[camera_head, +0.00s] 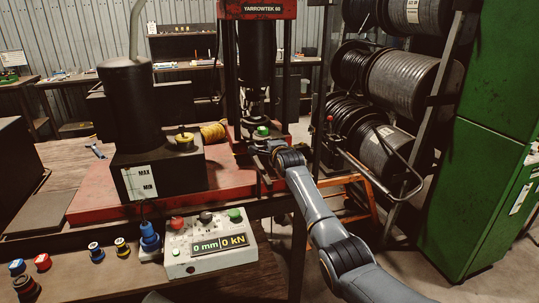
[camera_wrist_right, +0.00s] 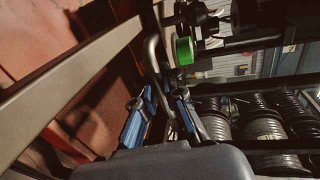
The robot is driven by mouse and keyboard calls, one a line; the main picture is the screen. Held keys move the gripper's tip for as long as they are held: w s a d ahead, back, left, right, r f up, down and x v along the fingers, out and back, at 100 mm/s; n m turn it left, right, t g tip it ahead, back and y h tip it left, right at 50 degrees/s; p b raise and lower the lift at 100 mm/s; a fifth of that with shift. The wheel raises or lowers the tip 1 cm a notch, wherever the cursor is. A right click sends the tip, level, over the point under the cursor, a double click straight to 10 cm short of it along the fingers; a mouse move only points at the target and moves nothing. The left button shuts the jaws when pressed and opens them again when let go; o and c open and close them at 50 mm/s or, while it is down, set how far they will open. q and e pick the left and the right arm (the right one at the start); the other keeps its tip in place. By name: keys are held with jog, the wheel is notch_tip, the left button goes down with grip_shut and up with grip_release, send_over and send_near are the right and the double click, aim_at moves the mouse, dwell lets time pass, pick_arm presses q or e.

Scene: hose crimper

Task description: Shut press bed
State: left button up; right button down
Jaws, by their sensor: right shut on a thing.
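The red press (camera_head: 262,10) stands at the middle back, with a dark cylinder hanging between its posts. Its bed is the low area around the green-topped part (camera_head: 263,131) at the foot of the press; this green part also shows in the right wrist view (camera_wrist_right: 184,51). My right gripper (camera_head: 268,150) is at the front of the bed. In the right wrist view my gripper (camera_wrist_right: 162,108) has its blue-padded fingers on both sides of a bent grey bar handle (camera_wrist_right: 153,50), shut on it. How far the bed is out is hard to tell. My left gripper is not in view.
A control box (camera_head: 210,243) reading 0 mm and 0 kN sits in front on the bench. A black pump tank (camera_head: 130,100) stands left of the press. Hose reels (camera_head: 405,80) on a rack and a green cabinet (camera_head: 490,150) stand right. Floor shows between bench and cabinet.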

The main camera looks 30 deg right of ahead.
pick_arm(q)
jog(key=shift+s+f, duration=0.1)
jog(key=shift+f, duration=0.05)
pick_arm(e)
jog(key=shift+w, duration=0.15)
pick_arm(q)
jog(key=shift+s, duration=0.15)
pick_arm(e)
jog(key=c, duration=1.5)
grip_release()
jog(key=shift+o, duration=0.3)
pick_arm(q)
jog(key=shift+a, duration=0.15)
pick_arm(e)
jog(key=shift+s+a+r, duration=0.1)
jog(key=shift+s+a, duration=0.1)
jog(key=shift+s, duration=0.4)
jog(key=v, duration=1)
jog(key=shift+s+r, duration=0.15)
jog(key=shift+s, duration=0.2)
